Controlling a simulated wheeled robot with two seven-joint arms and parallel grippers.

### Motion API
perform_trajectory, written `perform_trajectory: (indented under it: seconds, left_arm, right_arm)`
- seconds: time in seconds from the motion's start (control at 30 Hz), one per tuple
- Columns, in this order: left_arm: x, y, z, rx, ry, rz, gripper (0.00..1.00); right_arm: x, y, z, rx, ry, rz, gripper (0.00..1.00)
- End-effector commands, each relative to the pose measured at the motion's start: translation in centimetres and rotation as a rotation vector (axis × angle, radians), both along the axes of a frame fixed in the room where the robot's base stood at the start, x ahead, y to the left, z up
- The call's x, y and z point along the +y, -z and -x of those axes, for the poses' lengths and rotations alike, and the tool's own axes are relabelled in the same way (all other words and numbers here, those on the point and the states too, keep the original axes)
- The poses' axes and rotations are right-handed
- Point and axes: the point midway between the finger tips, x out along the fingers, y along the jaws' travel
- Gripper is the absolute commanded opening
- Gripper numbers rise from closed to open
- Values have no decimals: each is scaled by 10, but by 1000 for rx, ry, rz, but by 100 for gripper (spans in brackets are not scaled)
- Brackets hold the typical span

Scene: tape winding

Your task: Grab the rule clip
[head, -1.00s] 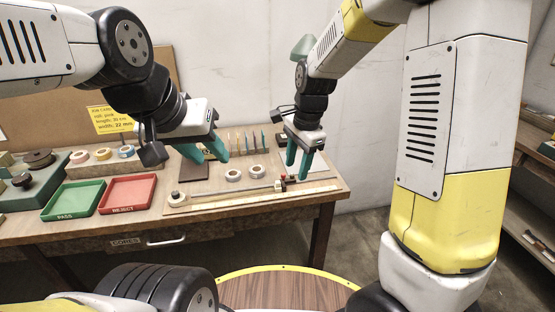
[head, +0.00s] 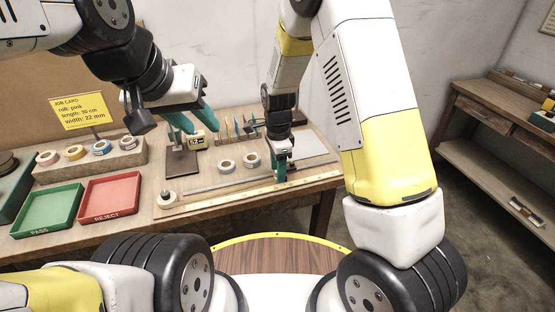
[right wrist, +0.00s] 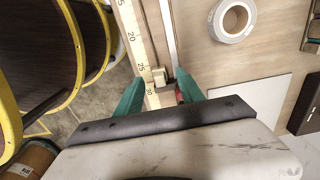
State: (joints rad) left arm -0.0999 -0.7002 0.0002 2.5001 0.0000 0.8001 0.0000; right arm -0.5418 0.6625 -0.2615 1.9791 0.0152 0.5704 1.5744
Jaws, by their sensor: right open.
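The rule (head: 225,196) lies along the front of the workbench, and its printed numbers show in the right wrist view (right wrist: 133,38). A small beige block with a dark part beside it, which looks like the rule clip (right wrist: 159,76), sits at the rule near the 25 to 30 marks. My right gripper (right wrist: 160,93) is open, with one teal finger on each side of the rule and clip. In the head view my right gripper (head: 281,168) is down at the rule's right part and largely hides the clip. My left gripper (head: 198,121) is open and empty above the bench, left of centre.
A green PASS tray (head: 46,211) and a red REJECT tray (head: 110,197) lie to the left. A pale plate (right wrist: 240,103) is beside my right gripper.

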Motion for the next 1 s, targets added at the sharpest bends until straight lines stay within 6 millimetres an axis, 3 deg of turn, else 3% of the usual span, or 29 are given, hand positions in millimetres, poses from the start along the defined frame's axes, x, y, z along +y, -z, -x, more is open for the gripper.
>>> perform_trajectory:
  seconds: [0.13,0.37,0.6,0.63,1.0]
  left_arm:
    - [0,0,0,0,0,0,36]
    - [0,0,0,0,0,0,36]
    - [0,0,0,0,0,0,36]
    - [0,0,0,0,0,0,36]
    - [0,0,0,0,0,0,36]
  right_arm:
    - [0,15,0,0,0,0,45]
    - [0,16,-1,-2,-1,-1,45]
    - [0,16,-1,-2,-1,-1,2]
    - [0,16,-1,-2,-1,-1,0]
    - [1,14,-1,-2,-1,-1,0]
